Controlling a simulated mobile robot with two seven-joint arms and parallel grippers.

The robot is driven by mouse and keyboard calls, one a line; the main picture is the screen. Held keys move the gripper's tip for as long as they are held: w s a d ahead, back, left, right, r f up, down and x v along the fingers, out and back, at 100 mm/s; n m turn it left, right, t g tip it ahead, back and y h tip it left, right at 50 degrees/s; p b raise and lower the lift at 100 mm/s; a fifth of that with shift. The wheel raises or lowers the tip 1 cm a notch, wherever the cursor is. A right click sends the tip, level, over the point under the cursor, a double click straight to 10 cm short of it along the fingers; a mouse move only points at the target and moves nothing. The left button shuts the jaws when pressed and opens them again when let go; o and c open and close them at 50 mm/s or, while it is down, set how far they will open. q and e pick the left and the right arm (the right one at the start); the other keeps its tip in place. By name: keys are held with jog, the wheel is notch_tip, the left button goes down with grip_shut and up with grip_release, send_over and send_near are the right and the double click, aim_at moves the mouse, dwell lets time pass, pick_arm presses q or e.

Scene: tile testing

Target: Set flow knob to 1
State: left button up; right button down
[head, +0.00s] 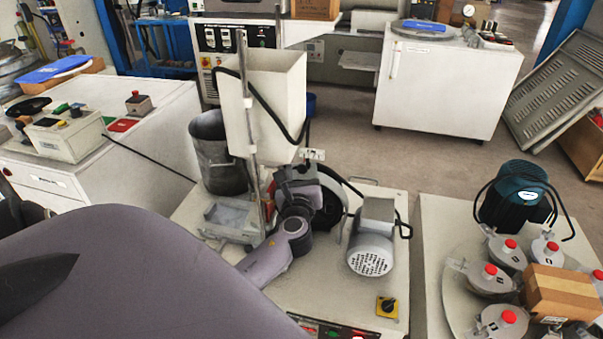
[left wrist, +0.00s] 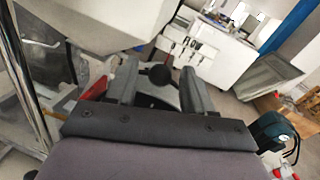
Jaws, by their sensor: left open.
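My left gripper (head: 298,186) is over the machine below the white hopper in the head view; its fingertips are hard to make out there. In the left wrist view the left gripper (left wrist: 159,68) is open, with one dark finger on each side. A round black knob (left wrist: 160,76) shows between the fingers, with a dark rounded part below it. I cannot tell whether this is the flow knob or whether a finger touches it. No scale or number is readable. My right gripper is not in view.
The white hopper (head: 263,108) and a metal post (head: 245,120) stand close to my left arm. A grey motor (head: 373,240) and a yellow-black switch (head: 387,306) are to the right. A dark bucket (head: 217,153) stands behind left. Floor is open beyond the machine.

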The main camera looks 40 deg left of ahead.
pick_arm(q)
grip_shut()
jog(key=shift+w+d, duration=0.3)
jog(key=shift+d, duration=0.25)
grip_release()
jog(key=shift+s+d, duration=0.1)
jog(key=p+v, duration=0.1)
jog(key=v, duration=0.6)
